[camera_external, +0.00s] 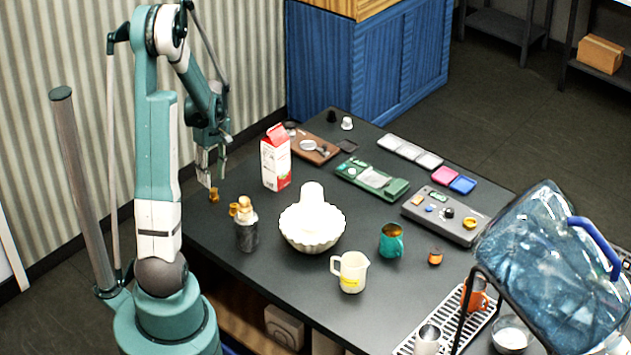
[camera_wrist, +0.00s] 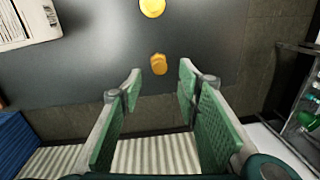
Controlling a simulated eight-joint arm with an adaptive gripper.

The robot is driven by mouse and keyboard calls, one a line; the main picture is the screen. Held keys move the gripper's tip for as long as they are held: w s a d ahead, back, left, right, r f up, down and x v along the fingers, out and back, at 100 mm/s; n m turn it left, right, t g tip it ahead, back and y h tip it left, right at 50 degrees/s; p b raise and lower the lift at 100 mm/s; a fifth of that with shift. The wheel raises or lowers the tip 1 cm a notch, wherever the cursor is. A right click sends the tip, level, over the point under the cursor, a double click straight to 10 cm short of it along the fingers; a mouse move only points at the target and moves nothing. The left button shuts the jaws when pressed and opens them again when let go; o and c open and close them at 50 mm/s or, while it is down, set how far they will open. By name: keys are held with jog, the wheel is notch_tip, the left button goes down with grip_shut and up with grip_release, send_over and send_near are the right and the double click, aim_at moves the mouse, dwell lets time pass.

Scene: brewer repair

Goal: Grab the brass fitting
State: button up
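Two small brass-coloured pieces lie on the dark table near its left edge. The first brass piece (camera_external: 213,194) is almost below my gripper (camera_external: 212,168); in the wrist view this small, stubby piece (camera_wrist: 158,64) shows just beyond and between the fingertips. The second brass piece (camera_external: 233,209) is beside the dark jar; in the wrist view it looks round (camera_wrist: 152,8) at the top edge. I cannot tell which is the brass fitting. My gripper, also in the wrist view (camera_wrist: 160,80), is open, empty and above the table, apart from both pieces.
A dark jar with wooden-looking tops (camera_external: 246,235) stands close by. A red and white carton (camera_external: 275,160) is right of my gripper. A white fluted bowl (camera_external: 312,236), a cream jug (camera_external: 350,272) and a teal mug (camera_external: 391,240) are farther right. The table edge is close on the left.

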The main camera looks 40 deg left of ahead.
aim_at(213, 189)
jog(key=shift+f, duration=0.2)
dwell(0.3)
jog(key=shift+s+d+f, duration=0.1)
jog(key=shift+s+f, duration=0.05)
jog(key=shift+f, duration=2.45)
jog(key=c, duration=1)
